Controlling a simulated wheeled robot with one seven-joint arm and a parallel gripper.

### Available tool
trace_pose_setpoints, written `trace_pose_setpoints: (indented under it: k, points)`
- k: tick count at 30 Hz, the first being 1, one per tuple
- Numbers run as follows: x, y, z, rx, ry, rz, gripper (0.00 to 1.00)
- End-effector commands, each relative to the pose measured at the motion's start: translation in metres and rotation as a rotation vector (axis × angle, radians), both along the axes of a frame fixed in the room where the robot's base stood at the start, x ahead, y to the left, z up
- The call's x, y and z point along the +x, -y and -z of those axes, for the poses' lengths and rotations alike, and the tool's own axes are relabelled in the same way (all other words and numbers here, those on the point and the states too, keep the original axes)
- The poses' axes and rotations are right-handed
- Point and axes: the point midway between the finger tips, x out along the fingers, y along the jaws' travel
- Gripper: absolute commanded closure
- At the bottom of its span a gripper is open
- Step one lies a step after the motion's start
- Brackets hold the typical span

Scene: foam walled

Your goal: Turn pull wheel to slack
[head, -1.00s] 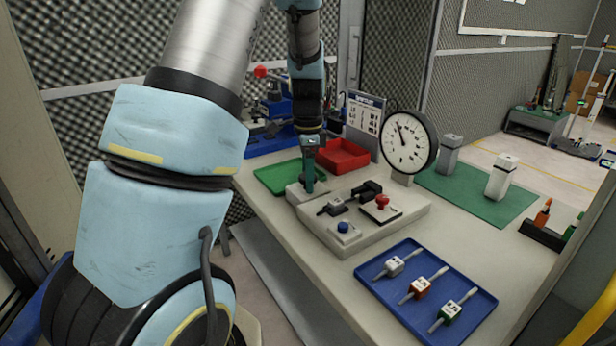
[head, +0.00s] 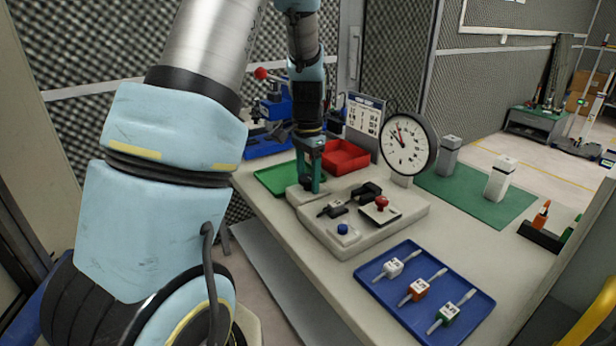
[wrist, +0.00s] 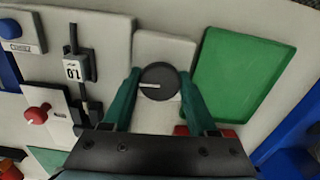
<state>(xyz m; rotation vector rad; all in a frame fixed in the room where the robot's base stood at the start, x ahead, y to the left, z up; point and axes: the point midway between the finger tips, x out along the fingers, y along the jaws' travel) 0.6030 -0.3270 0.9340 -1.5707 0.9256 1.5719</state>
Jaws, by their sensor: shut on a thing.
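The wheel (wrist: 170,75) is a dark round knob with a white line. In the wrist view the line points left from near its middle. It sits on a pale raised block (wrist: 165,45), which also shows in the head view (head: 296,196). My gripper (wrist: 158,88) has its two green fingers on either side of the wheel, shut on it. In the head view my gripper (head: 309,180) points straight down over the block, and the wheel is mostly hidden there. The round dial gauge (head: 408,150) stands behind, its needle pointing to the upper left.
On the grey fixture are a labelled block in a clamp (head: 333,209), a red mushroom button (head: 381,203) and a blue button (head: 343,229). A green tray (head: 268,178) and a red bin (head: 345,158) are close to my gripper. A blue tray (head: 372,283) holds three labelled pieces.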

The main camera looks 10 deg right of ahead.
Motion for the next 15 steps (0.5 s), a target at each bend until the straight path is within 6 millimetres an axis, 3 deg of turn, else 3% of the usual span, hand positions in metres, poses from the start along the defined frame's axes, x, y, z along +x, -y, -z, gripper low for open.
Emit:
trace_pose_setpoints:
  k: [15]
  points:
    - [0.0004,0.0006,-0.0018,-0.001,0.002,-0.491,0.97]
